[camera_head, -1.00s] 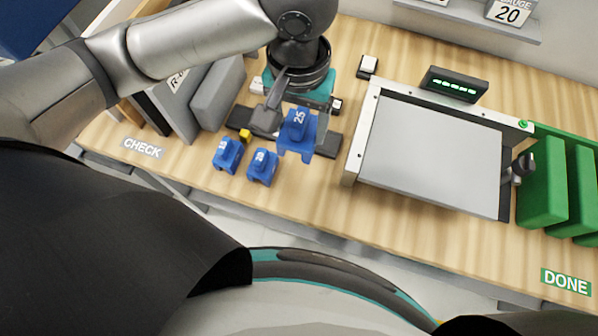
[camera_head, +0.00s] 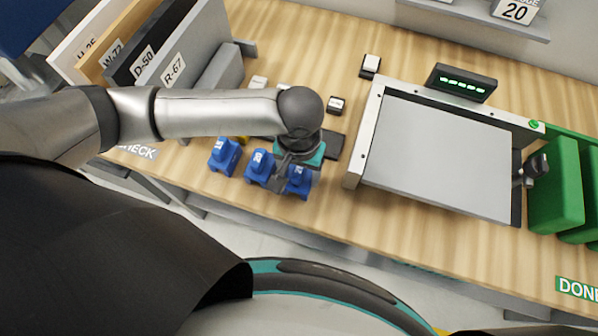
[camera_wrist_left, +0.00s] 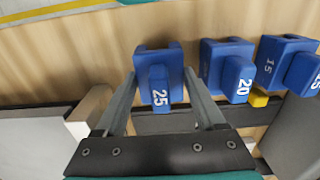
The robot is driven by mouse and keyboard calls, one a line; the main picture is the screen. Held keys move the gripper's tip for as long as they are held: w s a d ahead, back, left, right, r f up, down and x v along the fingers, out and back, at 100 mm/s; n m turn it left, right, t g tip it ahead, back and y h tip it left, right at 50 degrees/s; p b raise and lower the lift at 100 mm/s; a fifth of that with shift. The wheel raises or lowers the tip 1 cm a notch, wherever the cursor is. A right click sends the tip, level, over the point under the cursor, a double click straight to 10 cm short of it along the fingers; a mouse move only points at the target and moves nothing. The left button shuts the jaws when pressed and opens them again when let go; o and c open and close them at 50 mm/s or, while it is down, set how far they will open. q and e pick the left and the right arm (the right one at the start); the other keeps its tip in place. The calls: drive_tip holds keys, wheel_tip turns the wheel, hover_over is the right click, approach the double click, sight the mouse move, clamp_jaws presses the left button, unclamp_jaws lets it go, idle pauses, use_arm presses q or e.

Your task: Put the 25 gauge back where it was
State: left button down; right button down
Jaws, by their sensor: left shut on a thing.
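The blue 25 gauge (camera_head: 299,183) is at the right end of a row of blue gauges, near the table's front edge. In the left wrist view its "25" face (camera_wrist_left: 161,88) sits between the two fingers. My left gripper (camera_head: 284,172) is shut on it from above and hides part of it. I cannot tell whether its base touches the table. The blue 20 gauge (camera_head: 258,166) stands just left of it, apart, and also shows in the wrist view (camera_wrist_left: 238,80). The blue 15 gauge (camera_head: 223,155) stands further left. My right gripper is not in view.
A grey panel fixture (camera_head: 435,155) with a green-lit display (camera_head: 462,82) stands to the right. Labelled boards (camera_head: 180,65) stand at the back left. Green blocks (camera_head: 556,190) are at far right. Bare table lies in front of the fixture.

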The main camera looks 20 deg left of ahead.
use_arm(q)
drive_tip(key=shift+f, duration=0.25)
drive_tip(key=shift+f, duration=0.1)
unclamp_jaws()
wheel_tip(320, 180, up, 12)
drive_tip(key=shift+r+p, duration=0.15)
drive_tip(key=shift+p, duration=0.95)
